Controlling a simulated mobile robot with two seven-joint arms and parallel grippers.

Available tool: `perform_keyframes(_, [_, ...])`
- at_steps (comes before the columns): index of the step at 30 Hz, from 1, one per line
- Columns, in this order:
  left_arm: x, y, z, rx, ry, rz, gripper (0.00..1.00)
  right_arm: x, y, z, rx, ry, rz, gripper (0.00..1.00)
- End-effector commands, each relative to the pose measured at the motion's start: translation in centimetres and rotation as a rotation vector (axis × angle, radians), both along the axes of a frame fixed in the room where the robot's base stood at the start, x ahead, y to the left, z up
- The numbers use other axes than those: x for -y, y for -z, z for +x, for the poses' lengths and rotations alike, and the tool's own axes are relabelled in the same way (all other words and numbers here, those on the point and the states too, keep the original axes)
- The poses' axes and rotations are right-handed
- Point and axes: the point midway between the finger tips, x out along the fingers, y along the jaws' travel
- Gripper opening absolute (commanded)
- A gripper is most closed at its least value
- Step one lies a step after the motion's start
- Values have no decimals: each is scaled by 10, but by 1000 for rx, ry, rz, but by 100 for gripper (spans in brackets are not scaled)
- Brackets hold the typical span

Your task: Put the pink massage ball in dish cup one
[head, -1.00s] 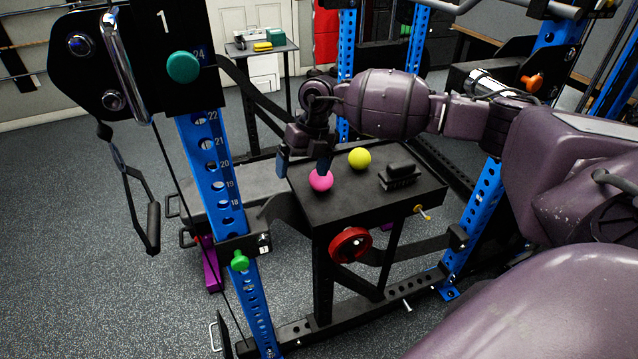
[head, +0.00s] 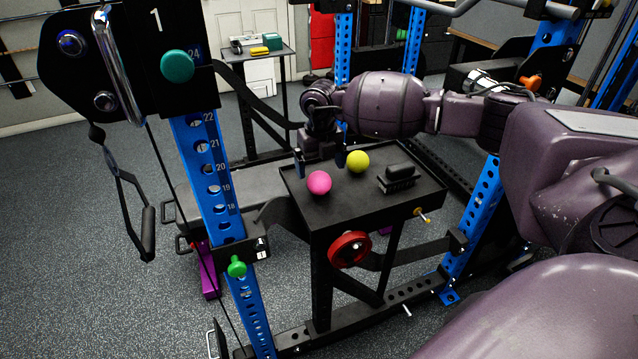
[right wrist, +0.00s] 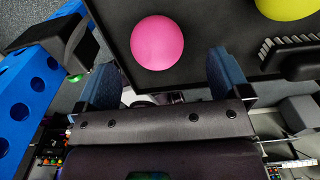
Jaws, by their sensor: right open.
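The pink massage ball (head: 319,182) rests on the left part of a black tray-like table top (head: 350,208). My right gripper (head: 320,161) is open and empty, just behind and above the pink ball in the head view. In the right wrist view the pink ball (right wrist: 157,43) lies beyond my open fingers (right wrist: 165,76), roughly in line with the gap between them. No contact between fingers and ball shows. I cannot make out a dish cup in either view. My left gripper is not in view.
Blue rack posts (head: 215,170) stand left and right. Open floor (head: 90,250) lies at left.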

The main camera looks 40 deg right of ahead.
Motion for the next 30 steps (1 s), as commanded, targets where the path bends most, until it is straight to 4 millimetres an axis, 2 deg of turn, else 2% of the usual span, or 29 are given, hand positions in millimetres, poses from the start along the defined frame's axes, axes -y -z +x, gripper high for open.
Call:
perform_keyframes(8, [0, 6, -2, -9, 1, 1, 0, -4, 39, 0, -4, 1, 0, 95])
perform_keyframes(16, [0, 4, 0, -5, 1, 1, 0, -4, 42, 0, -1, 0, 0, 95])
perform_keyframes(27, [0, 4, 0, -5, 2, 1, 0, -4, 42, 0, -1, 0, 0, 39])
perform_keyframes(30, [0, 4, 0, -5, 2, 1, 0, -4, 42, 0, -1, 0, 1, 33])
